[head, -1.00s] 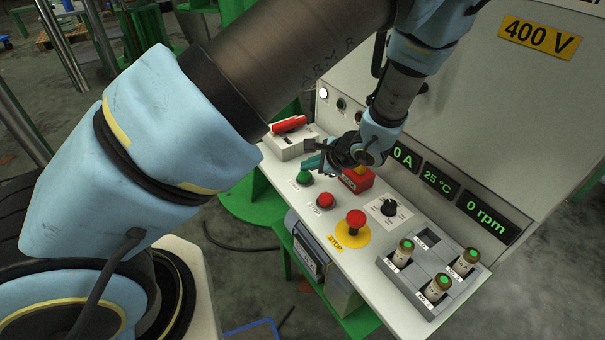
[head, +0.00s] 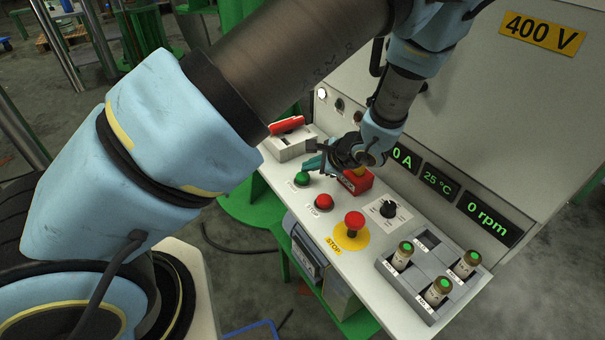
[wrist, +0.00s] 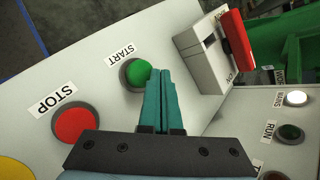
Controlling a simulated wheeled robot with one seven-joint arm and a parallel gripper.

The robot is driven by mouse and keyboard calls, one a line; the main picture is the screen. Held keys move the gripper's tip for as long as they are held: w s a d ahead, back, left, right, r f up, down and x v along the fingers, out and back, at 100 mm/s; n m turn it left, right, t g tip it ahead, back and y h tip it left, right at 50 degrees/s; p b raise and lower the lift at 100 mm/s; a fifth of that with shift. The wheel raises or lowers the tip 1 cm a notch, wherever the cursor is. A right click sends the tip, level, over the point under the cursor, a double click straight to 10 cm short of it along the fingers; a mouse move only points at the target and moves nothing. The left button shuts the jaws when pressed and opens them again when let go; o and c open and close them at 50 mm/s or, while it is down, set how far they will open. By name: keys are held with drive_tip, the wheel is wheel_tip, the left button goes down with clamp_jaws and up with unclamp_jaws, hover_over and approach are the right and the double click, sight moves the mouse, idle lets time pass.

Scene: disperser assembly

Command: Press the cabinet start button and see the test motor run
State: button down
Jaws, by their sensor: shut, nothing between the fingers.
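The green START button (head: 302,180) sits on the cabinet's sloping white panel; it also shows in the wrist view (wrist: 136,73). My gripper (head: 314,163) is shut, with its teal fingers together and empty. In the wrist view the fingertips (wrist: 156,72) overlap the button's right edge; I cannot tell whether they touch it. The speed display (head: 488,221) reads 0 rpm. The RUN lamp (wrist: 290,132) looks dark, and the MAINS lamp (wrist: 297,98) is lit white. I cannot make out the test motor with certainty.
A red STOP button (head: 324,202) and a red mushroom stop (head: 354,222) on yellow lie near START. A red-handled switch (head: 290,143) stands behind it. A red block (head: 358,181), a black knob (head: 388,209) and a grey fuse holder (head: 420,238) are on the panel.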

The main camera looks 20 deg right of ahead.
drive_tip(key=shift+s+a+f, duration=0.3)
drive_tip(key=shift+s+a, duration=0.1)
drive_tip(key=shift+a, duration=0.05)
drive_tip(key=shift+w+d+f+b, duration=0.15)
drive_tip(key=shift+w+f+b, duration=0.1)
drive_tip(key=shift+b, duration=0.15)
drive_tip(key=shift+w+d+f, duration=0.15)
drive_tip(key=shift+w+d, duration=0.15)
drive_tip(key=shift+f+b, duration=0.15)
drive_tip(key=shift+b, duration=0.2)
drive_tip(key=shift+s+a, duration=0.15)
drive_tip(key=shift+s, duration=0.1)
drive_tip(key=shift+a, duration=0.1)
drive_tip(key=shift+s+a+r+p, duration=0.2)
drive_tip(key=shift+r+p, duration=0.2)
drive_tip(key=shift+r, duration=0.3)
drive_tip(key=shift+s+a+r+p, duration=0.15)
drive_tip(key=shift+r+p, duration=0.2)
drive_tip(key=shift+r, duration=0.35)
